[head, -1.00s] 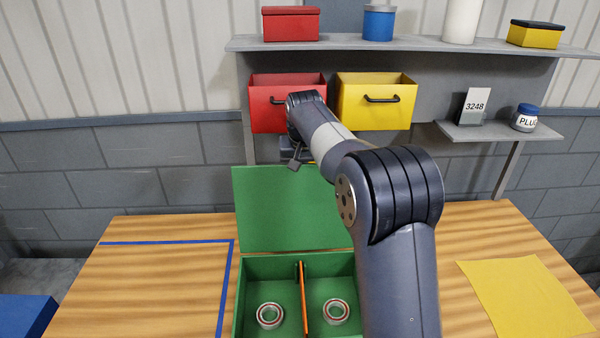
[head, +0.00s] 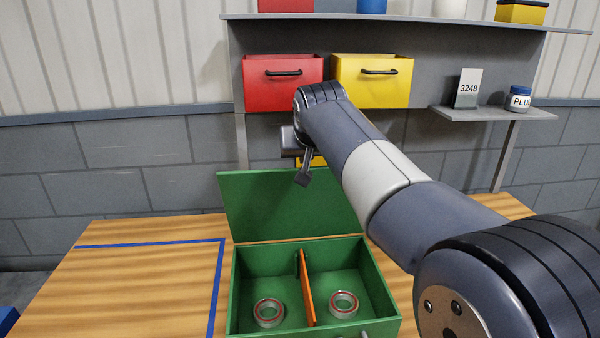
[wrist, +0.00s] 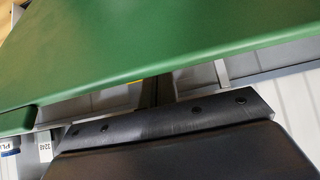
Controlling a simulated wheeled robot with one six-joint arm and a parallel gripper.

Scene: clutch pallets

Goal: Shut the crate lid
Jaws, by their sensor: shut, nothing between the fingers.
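The green crate (head: 384,297) stands on the wooden table with its lid (head: 270,213) raised at the back, tilted up and open. Two round rings with red edges, a left ring (head: 269,313) and a right ring (head: 343,305), lie in the two compartments, one on each side of an orange divider (head: 307,288). My gripper (head: 303,180) is shut and empty at the lid's top edge. Its tip overlaps the lid in the head view; I cannot tell whether they touch. In the wrist view the green lid (wrist: 150,45) crosses the upper part, above a dark part of my gripper.
A red drawer bin (head: 284,90) and a yellow drawer bin (head: 372,88) hang under the shelf (head: 420,22) behind my arm. A side shelf holds a 3248 card (head: 467,88) and a jar (head: 518,98). Blue tape (head: 218,290) marks clear table left of the crate.

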